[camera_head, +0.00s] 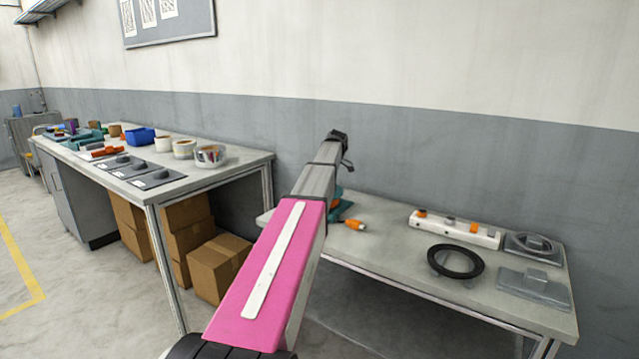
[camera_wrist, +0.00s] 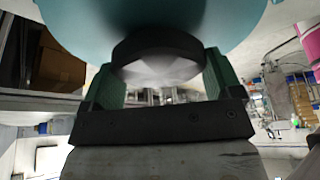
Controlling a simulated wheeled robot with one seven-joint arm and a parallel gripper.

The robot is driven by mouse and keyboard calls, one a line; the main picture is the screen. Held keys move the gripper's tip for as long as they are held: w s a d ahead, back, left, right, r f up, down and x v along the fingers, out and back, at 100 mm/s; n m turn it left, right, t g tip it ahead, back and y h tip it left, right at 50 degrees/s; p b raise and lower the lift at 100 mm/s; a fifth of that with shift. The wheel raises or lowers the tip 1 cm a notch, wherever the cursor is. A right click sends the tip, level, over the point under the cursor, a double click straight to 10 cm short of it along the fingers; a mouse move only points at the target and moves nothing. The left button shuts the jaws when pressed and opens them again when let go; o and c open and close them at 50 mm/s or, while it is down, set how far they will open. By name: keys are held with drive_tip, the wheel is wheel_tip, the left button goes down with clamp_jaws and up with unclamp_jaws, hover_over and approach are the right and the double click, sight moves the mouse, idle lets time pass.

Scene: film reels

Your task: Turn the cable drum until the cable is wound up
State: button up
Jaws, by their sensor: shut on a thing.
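The teal cable drum (camera_wrist: 240,14) fills the top of the wrist view. A dark round part (camera_wrist: 158,48) with a pale, blurred face sits in front of it, apparently the drum's hub or knob. My gripper (camera_wrist: 160,72) has its two green fingers on either side of this dark part and is shut on it. In the head view only a small teal piece of the drum (camera_head: 341,208) shows on the right-hand table, behind my pink arm. An orange plug (camera_head: 355,224) lies beside it. My gripper and most of the drum are hidden there; any cable length is unclear.
The right-hand table (camera_head: 385,240) also bears a white strip with orange parts (camera_head: 455,229), a black ring (camera_head: 455,262) and grey plates (camera_head: 533,286). A longer workbench (camera_head: 215,178) with tubs stands left, with cardboard boxes (camera_head: 218,268) beneath. A wall stands close behind.

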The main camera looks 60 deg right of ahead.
drive_tip(key=o, duration=1.1)
drive_tip(key=shift+r, duration=0.1)
drive_tip(key=v, duration=1)
drive_tip(key=shift+s+d+r, duration=0.15)
drive_tip(key=shift+d+r, duration=0.05)
drive_tip(key=shift+r, duration=0.05)
